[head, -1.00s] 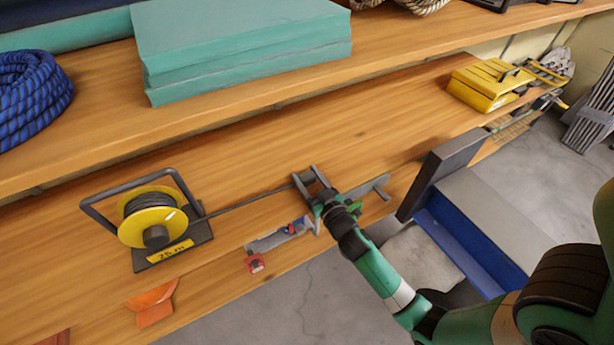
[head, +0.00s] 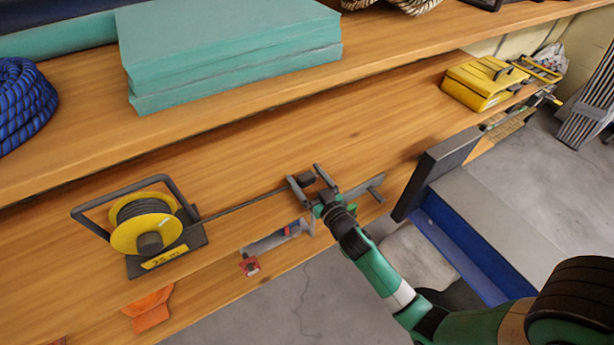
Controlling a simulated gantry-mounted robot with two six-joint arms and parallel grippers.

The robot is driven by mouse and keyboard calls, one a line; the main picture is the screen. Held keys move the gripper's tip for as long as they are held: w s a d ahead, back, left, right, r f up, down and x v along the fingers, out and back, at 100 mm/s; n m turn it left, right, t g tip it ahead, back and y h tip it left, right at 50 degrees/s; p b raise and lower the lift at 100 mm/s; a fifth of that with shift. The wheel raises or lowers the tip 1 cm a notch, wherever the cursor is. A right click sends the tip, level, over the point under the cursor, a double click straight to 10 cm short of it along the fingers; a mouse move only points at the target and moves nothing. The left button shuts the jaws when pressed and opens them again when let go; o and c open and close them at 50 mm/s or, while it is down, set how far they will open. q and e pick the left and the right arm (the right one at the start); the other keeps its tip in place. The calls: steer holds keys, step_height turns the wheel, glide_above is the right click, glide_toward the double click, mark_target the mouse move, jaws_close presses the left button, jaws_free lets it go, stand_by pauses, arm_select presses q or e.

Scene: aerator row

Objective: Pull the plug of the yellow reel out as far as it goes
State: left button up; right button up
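The yellow reel (head: 128,237) stands on the lower wooden shelf at the left, in a dark frame with a "25 m" label. Its dark cable (head: 245,204) runs out straight to the right. The dark plug (head: 306,179) is at the cable's end, between the fingers of my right gripper (head: 309,180). The fingers look spread, with the plug partly hidden between them; contact is hard to judge. My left gripper is not in view.
A grey tool with a red clamp (head: 250,266) lies near the shelf's front edge, below my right gripper. An orange item (head: 149,308) is at the lower left. A dark upright panel (head: 437,172) and blue box (head: 465,245) stand right. Teal blocks (head: 230,60) lie on the upper shelf.

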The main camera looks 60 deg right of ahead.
steer(key=b+v, duration=0.2)
steer(key=v, duration=0.9)
steer(key=shift+s, duration=0.3)
steer(key=shift+a, duration=0.1)
